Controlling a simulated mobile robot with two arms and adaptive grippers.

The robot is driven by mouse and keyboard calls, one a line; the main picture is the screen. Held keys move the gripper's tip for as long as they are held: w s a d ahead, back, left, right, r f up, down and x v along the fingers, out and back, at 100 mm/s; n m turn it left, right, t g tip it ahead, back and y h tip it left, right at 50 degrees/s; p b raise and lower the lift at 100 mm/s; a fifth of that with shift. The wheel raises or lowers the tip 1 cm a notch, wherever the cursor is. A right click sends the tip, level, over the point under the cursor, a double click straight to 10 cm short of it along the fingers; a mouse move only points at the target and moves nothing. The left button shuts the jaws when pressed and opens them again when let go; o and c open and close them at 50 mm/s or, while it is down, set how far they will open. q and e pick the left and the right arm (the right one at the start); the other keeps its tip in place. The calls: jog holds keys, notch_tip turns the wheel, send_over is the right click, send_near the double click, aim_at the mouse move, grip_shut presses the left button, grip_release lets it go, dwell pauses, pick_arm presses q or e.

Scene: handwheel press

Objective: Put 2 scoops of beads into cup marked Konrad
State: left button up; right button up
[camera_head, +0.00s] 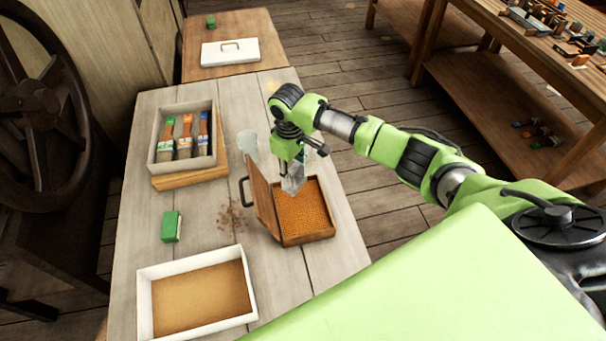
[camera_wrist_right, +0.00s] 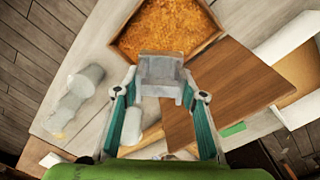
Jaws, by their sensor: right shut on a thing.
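My right gripper (camera_head: 289,158) is shut on a clear grey scoop (camera_head: 293,183) and holds it over the wooden box (camera_head: 310,239) of orange beads (camera_head: 303,208). In the right wrist view the scoop (camera_wrist_right: 160,72) is between the fingertips, at the edge of the beads (camera_wrist_right: 168,32). I cannot tell whether the scoop holds beads. The box's lid (camera_head: 262,198) stands open on the left. A clear cup (camera_head: 247,145) stands behind the lid; clear cup shapes (camera_wrist_right: 85,80) also show in the right wrist view. No name is readable. My left gripper is out of view.
Loose beads (camera_head: 233,216) lie left of the lid. A white tray (camera_head: 249,304), a green block (camera_head: 171,226) and a brush box (camera_head: 155,128) are on the table. A handwheel (camera_head: 38,105) stands at left. A white lidded box (camera_head: 230,52) is at the back.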

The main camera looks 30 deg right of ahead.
jog(key=shift+s+a+f+n+t+h+b, duration=0.25)
jog(key=shift+s+f+h+b, duration=0.35)
jog(key=shift+f, duration=1.4)
jog(key=shift+s+f+t+h+b, duration=0.35)
jog(key=shift+f+b, duration=0.5)
jog(key=shift+f, duration=1.1)
jog(key=shift+s+a+f+n+t+h+b, duration=0.15)
jog(key=shift+s+f+t+h+b, duration=0.4)
jog(key=shift+f, duration=1.45)
jog(key=shift+s+g, duration=0.1)
jog(key=shift+g, duration=0.15)
jog(key=shift+d+y, duration=0.1)
jog(key=shift+y, duration=0.2)
